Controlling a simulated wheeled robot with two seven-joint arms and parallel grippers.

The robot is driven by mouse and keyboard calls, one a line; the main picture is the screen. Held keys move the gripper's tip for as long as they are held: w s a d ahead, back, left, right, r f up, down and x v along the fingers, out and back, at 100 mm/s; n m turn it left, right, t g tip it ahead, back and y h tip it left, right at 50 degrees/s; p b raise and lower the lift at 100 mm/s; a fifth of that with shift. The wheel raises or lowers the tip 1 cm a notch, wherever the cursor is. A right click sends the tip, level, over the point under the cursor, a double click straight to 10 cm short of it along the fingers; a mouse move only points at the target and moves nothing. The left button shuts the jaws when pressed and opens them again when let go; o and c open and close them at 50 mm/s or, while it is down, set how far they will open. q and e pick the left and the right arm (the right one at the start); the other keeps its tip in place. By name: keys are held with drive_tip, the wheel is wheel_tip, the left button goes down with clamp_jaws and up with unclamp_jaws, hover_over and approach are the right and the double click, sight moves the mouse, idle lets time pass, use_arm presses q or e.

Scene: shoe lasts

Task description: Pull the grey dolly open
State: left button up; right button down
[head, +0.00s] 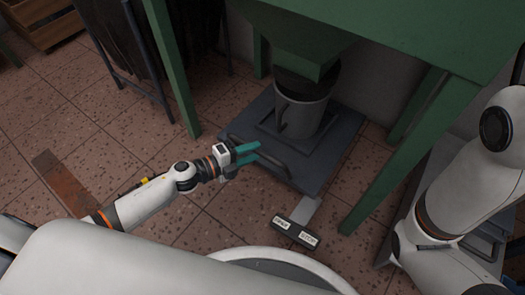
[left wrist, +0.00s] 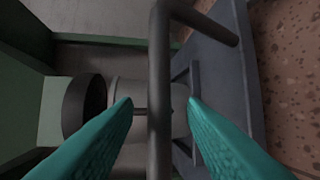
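The grey dolly (head: 338,150) is a flat dark platform on the tiled floor, partly under a green machine. It carries a grey metal bucket (head: 302,115). The dolly's bar handle (head: 272,166) is on its near edge. My left gripper (head: 254,153) has teal fingers and is at this handle. In the left wrist view the dark handle bar (left wrist: 159,90) runs between the two fingertips, with a gap on each side, so the gripper is open around it. The dolly's platform (left wrist: 222,60) also shows there. My right arm is at the right; its gripper is not visible.
The green machine's legs (head: 398,165) stand on both sides of the dolly. A foot pedal with two labels (head: 295,232) lies on the floor in front of it. A wooden crate (head: 45,25) is at the far left. Floor left of the dolly is mostly clear.

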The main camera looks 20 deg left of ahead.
use_arm(q)
drive_tip(key=shift+b+x, duration=0.45)
drive_tip(key=shift+x, duration=1.6)
drive_tip(key=shift+c, duration=0.6)
clamp_jaws()
